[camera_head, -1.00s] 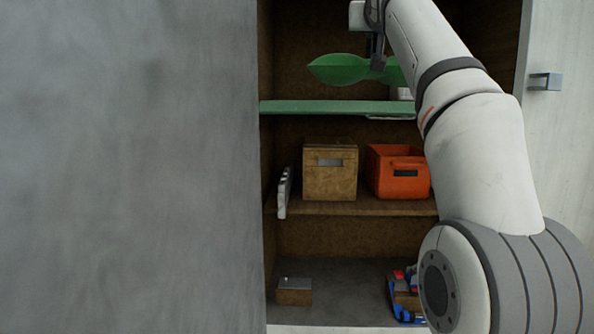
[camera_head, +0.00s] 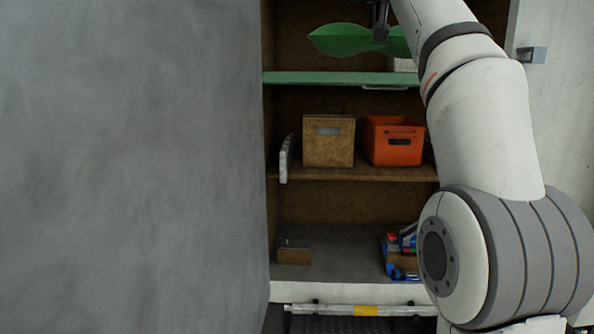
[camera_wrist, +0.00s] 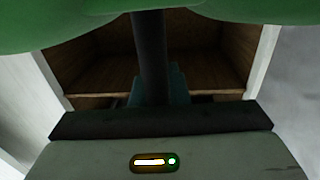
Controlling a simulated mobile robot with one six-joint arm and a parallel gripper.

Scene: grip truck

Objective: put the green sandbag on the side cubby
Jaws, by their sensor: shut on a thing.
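The green sandbag (camera_head: 340,40) is pinched at its middle by my gripper (camera_head: 380,36), and its two ends bulge out to either side. It hangs in front of the upper part of the side cubby, above the green-edged shelf (camera_head: 335,78), with a visible gap to that shelf. The wrist view shows the sandbag (camera_wrist: 60,25) across the top of the picture, with the wooden cubby interior (camera_wrist: 205,62) beyond it. The fingertips are partly hidden by the sandbag and the dark parts around them.
A brown box (camera_head: 328,142) and an orange bin (camera_head: 393,145) stand on the middle shelf (camera_head: 350,174). A small brown block (camera_head: 293,254) and blue-red items (camera_head: 402,255) lie on the cubby floor. A grey panel (camera_head: 130,170) fills the left. A white door with a handle (camera_head: 532,55) is at right.

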